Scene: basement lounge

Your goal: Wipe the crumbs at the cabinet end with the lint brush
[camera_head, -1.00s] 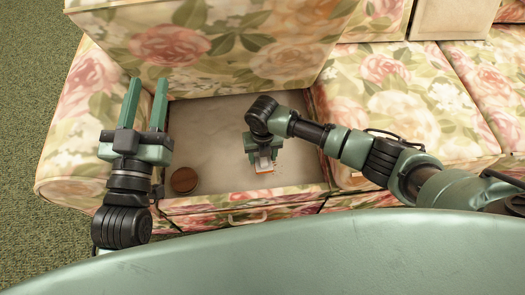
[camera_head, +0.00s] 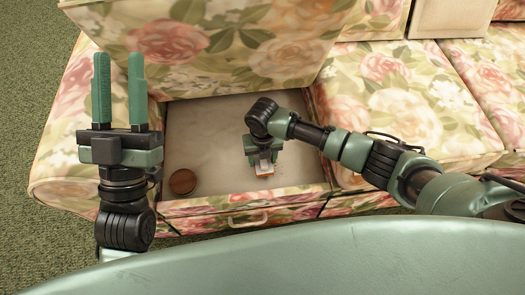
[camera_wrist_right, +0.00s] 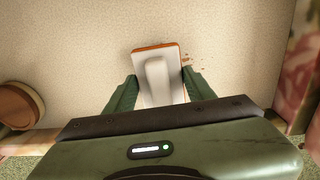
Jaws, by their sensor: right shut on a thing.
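The lint brush (camera_wrist_right: 157,70), white with an orange edge, is held in my right gripper (camera_wrist_right: 160,95), which is shut on its handle. In the head view the brush (camera_head: 264,169) is low over or on the beige floor of the open compartment, near its front right part; I cannot tell if it touches. Brown crumbs (camera_wrist_right: 190,59) lie just right of the brush in the right wrist view. In the head view they are too small to make out clearly. My left gripper (camera_head: 118,90) is open and empty, fingers up, above the sofa's left arm.
A round brown wooden object (camera_head: 183,181) stands in the compartment's front left corner; it also shows in the right wrist view (camera_wrist_right: 18,105). Floral sofa walls and a drawer-like front with a handle (camera_head: 248,219) bound the compartment. The compartment floor (camera_head: 205,125) is clear at the back.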

